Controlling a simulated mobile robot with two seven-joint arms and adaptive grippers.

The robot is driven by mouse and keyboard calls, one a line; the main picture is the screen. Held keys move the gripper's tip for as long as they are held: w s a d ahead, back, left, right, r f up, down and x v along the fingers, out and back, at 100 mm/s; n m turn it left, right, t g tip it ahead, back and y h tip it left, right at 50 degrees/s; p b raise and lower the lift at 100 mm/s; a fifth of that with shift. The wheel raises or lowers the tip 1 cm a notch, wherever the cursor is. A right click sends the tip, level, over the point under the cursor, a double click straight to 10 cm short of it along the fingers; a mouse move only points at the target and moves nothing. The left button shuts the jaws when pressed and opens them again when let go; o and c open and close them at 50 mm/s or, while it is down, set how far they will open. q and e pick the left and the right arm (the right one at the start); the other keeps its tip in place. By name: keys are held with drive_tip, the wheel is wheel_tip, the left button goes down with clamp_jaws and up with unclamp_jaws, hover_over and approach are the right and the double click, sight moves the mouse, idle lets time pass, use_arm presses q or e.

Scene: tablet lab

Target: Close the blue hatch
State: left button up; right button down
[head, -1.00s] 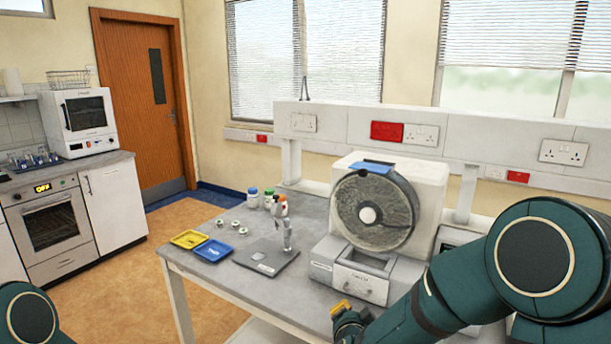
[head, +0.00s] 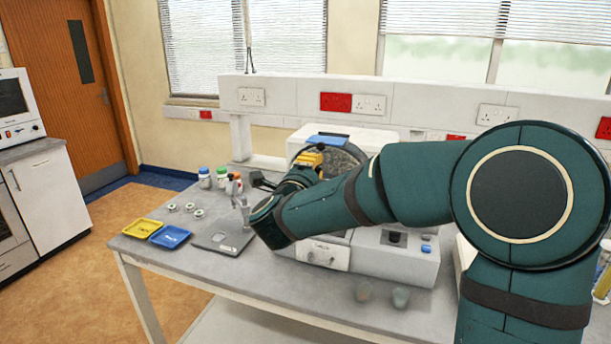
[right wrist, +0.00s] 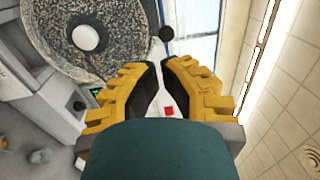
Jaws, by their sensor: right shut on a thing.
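The blue hatch (head: 328,139) shows in the head view as a blue piece at the top of the white machine (head: 376,136), above its round drum (head: 352,157). In the right wrist view a thin blue strip (right wrist: 163,17) with a round black knob (right wrist: 166,33) lies just past my fingertips. My right gripper (head: 309,159), with yellow fingers, is in front of the drum, just below the hatch. My arm hides much of the drum. My left gripper is out of view.
Left of my right gripper on the bench (head: 270,296) are a grey scale (head: 217,241), a blue tray (head: 170,236), a yellow tray (head: 142,228) and small bottles (head: 205,178). A drawer front (head: 323,254) is below my forearm. The bench front is mostly clear.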

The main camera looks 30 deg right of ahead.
sight(329, 143)
drive_tip(key=x, duration=0.6)
drive_tip(key=shift+w, duration=0.25)
drive_tip(key=shift+d, duration=0.15)
drive_tip(key=x, duration=0.2)
drive_tip(key=b+x, duration=0.1)
drive_tip(key=x, duration=0.2)
drive_tip(key=shift+w+d+f, duration=0.15)
drive_tip(key=shift+d+f, duration=0.05)
drive_tip(key=shift+d, duration=0.1)
drive_tip(key=shift+f, duration=0.1)
